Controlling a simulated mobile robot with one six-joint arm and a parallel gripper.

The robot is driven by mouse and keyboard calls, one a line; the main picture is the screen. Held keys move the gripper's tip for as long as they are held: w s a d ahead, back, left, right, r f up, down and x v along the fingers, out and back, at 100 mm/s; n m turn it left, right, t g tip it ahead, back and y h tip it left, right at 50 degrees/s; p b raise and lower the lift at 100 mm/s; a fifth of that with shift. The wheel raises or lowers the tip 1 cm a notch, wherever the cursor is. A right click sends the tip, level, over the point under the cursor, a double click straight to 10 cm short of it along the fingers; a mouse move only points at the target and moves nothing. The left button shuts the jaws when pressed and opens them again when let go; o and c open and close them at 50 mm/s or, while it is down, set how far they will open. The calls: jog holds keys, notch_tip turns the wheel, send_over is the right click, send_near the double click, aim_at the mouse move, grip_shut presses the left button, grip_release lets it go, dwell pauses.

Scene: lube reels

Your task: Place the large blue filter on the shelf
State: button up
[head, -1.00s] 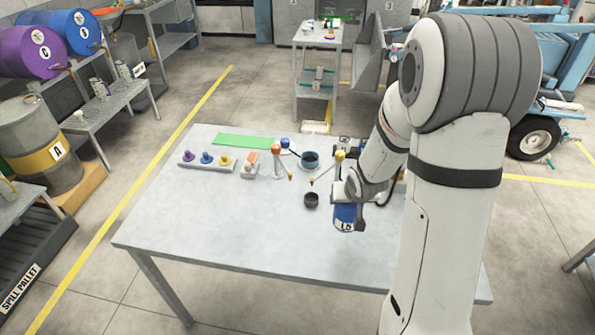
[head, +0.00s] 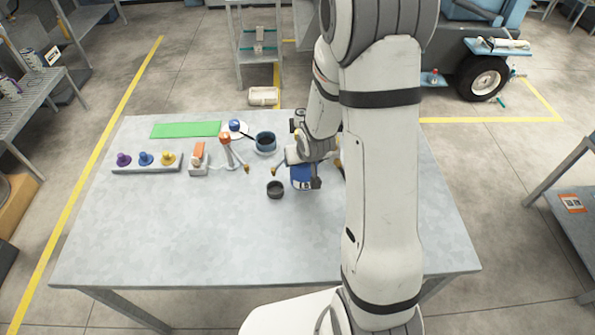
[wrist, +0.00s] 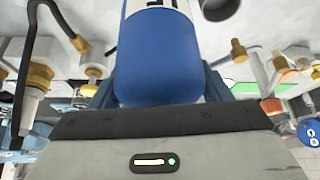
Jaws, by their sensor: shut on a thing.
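The large blue filter (head: 300,181) is a blue cylinder with a white label, near the middle of the table, right of a small black cup (head: 275,189). My gripper (head: 308,166) is shut on it, and my arm hides part of it. In the wrist view, the filter (wrist: 158,55) fills the space between the fingers, with part of its white label at the top edge. I cannot tell whether its base touches the table. I cannot tell which of the racks in view is the task's shelf.
The grey table (head: 210,235) is clear in front. On it stand a holder (head: 147,168) with purple, blue and yellow pieces, a green mat (head: 185,130), an orange-topped block (head: 197,155) and a dark blue cup (head: 266,142). A rack (head: 258,45) stands behind; another bench (head: 575,225) is right.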

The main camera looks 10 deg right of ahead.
jog(key=shift+s+f, duration=0.1)
jog(key=shift+f, duration=1.9)
jog(key=shift+f, duration=0.15)
jog(key=o, duration=0.8)
jog(key=shift+f, duration=0.1)
jog(key=o, duration=0.5)
